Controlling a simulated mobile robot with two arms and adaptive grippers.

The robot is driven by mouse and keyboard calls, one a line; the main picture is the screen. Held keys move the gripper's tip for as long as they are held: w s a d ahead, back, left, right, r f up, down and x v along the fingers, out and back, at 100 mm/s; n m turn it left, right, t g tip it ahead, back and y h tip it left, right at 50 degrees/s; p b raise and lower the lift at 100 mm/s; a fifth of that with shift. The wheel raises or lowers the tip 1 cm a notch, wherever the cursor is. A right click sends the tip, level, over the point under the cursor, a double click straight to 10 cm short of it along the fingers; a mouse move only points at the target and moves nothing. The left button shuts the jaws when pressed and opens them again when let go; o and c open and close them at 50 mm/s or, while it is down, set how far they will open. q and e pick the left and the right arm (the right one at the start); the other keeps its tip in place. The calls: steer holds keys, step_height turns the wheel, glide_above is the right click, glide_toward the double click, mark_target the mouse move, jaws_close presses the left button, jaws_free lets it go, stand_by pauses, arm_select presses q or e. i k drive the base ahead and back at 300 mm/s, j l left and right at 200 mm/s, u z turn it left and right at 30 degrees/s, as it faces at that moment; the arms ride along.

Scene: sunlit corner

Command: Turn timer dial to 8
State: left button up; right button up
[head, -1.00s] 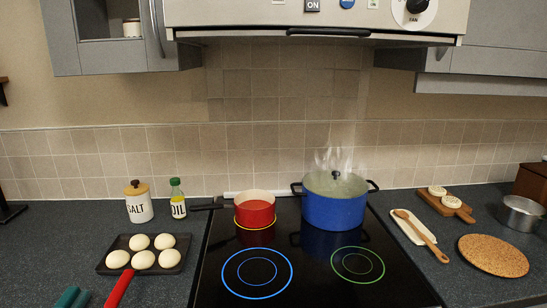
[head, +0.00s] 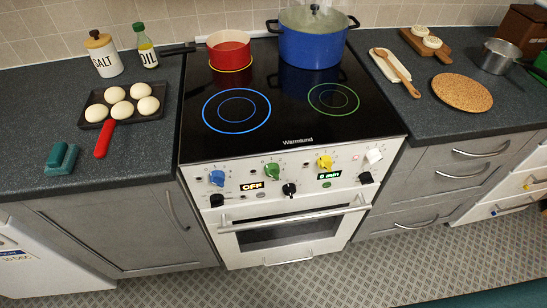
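The stove's front panel (head: 250,204) is in the lower middle of the head view. A lit green display (head: 329,175) reads what looks like "0 min". One black dial (head: 289,189) sits left of this display and another black dial (head: 365,178) sits right of it. I cannot tell which one is the timer dial. A third black dial (head: 216,200) is at the left, near a display (head: 251,186) reading "OFF". Above are a blue knob (head: 217,178), a green knob (head: 271,171), a yellow knob (head: 323,162) and a white knob (head: 374,155). Neither gripper is in view.
The oven door handle (head: 293,218) juts out below the panel. A red pan (head: 229,52) and a blue pot (head: 312,45) stand on the rear burners. A tray of buns (head: 149,115) is on the left counter, its red handle toward the front. The space before the panel looks clear.

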mark_target(365, 178)
steer(key=l+z, duration=0.15)
steer(key=z, duration=0.25)
steer(key=l+z, duration=0.15)
steer(key=z, duration=0.3)
